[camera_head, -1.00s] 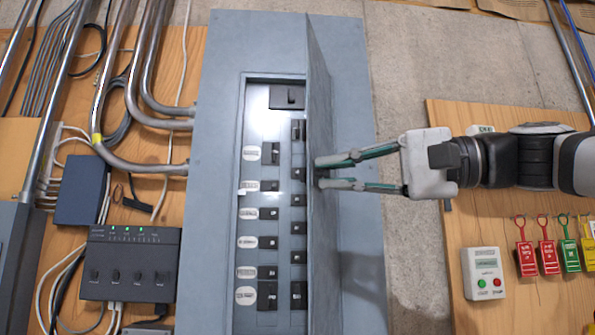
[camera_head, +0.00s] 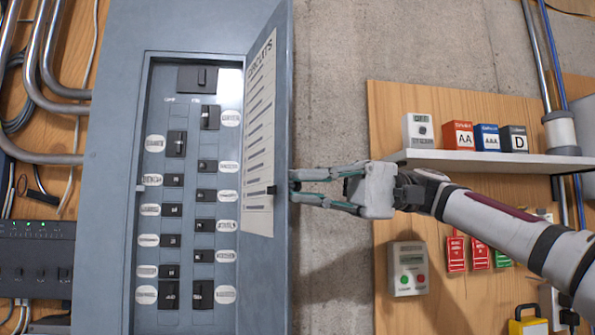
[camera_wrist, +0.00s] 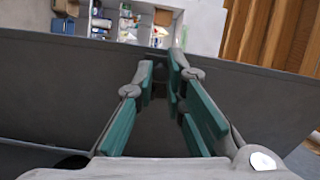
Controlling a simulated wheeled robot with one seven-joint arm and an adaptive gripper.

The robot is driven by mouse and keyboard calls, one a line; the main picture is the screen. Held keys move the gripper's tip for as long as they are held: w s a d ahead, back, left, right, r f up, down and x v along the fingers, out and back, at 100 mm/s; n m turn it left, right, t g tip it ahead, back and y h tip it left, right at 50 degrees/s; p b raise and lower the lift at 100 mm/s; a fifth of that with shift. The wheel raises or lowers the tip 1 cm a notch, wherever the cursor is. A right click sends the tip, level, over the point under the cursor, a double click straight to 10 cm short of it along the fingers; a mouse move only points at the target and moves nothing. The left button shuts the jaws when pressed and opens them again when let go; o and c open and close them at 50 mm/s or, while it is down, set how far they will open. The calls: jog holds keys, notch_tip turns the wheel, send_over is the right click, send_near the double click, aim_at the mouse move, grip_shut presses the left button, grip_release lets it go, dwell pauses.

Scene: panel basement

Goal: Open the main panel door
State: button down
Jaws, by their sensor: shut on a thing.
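The main panel door (camera_head: 262,120) stands swung open on the right side of the grey panel (camera_head: 110,130). Its inner face carries a white circuit list, and the breakers inside the panel are in full view. My gripper (camera_head: 292,187) comes from the right and is at the door's free edge, near the small dark latch. In the wrist view the fingers (camera_wrist: 160,72) are close together at the grey door (camera_wrist: 60,95), which crosses the picture. The exact contact at the fingertips is partly hidden.
A shelf (camera_head: 490,160) with several small boxes is on the right. Below it are a white button box (camera_head: 408,268) and red and green tags (camera_head: 456,250). Conduits and a dark box (camera_head: 35,258) are on the left. Bare concrete lies just right of the door.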

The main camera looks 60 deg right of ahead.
jog(key=shift+s+d+g, duration=0.1)
jog(key=shift+d+g, duration=0.15)
jog(key=shift+g, duration=0.05)
jog(key=c, duration=1.6)
grip_release()
jog(key=v, duration=1.2)
jog(key=shift+f, duration=0.15)
